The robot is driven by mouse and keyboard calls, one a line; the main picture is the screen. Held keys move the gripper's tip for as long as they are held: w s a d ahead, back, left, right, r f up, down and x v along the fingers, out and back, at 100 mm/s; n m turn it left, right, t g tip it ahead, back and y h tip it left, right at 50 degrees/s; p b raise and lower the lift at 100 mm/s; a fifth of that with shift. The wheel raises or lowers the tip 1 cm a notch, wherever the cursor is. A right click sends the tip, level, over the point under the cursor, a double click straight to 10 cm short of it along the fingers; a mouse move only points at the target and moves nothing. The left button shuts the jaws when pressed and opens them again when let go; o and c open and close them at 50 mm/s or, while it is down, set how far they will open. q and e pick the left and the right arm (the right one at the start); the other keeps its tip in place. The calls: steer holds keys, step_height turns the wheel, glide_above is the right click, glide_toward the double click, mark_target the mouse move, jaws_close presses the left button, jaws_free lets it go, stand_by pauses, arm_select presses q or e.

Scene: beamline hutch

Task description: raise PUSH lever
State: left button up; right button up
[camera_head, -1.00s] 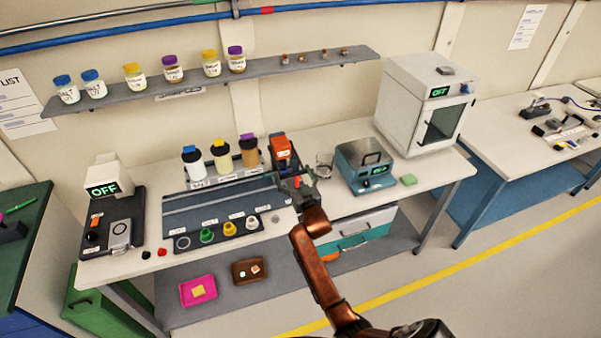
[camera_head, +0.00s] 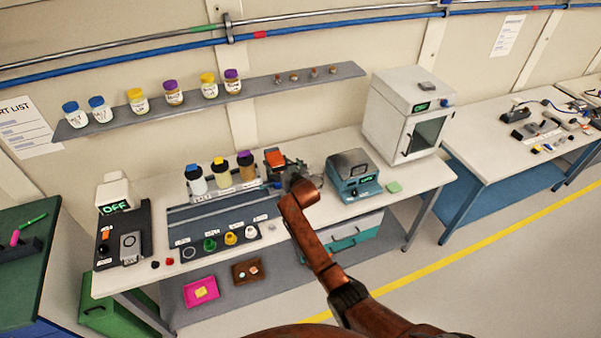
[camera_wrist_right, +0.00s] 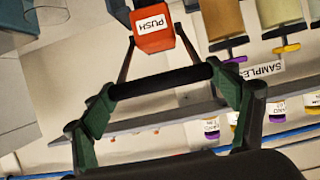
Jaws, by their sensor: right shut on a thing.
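The red PUSH block (camera_head: 275,158) stands at the back of the bench, right of the bottles. In the right wrist view the red block (camera_wrist_right: 153,32) shows its white PUSH label upside down. Two thin dark arms run from near it to a black handle bar (camera_wrist_right: 160,82). My right gripper (camera_wrist_right: 168,84) is shut on this bar, with a green finger at each end. In the head view my right gripper (camera_head: 293,183) is just below and right of the red block, partly hidden by my copper-coloured wrist. My left gripper is not in view.
Several capped bottles (camera_head: 222,175) stand left of the lever. A teal device (camera_head: 355,178) stands close on its right, with a white oven (camera_head: 408,118) behind. A shelf of jars (camera_head: 200,102) hangs above. A grey panel with small coloured caps (camera_head: 215,237) lies in front.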

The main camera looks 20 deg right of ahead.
steer(key=w+r, duration=0.4)
steer(key=shift+a+r, duration=0.2)
steer(key=shift+r, duration=0.2)
steer(key=o, duration=1.5)
steer(key=shift+c, duration=0.2)
steer(key=shift+o, duration=1.3)
steer(key=shift+f, duration=0.2)
steer(key=shift+s, duration=0.15)
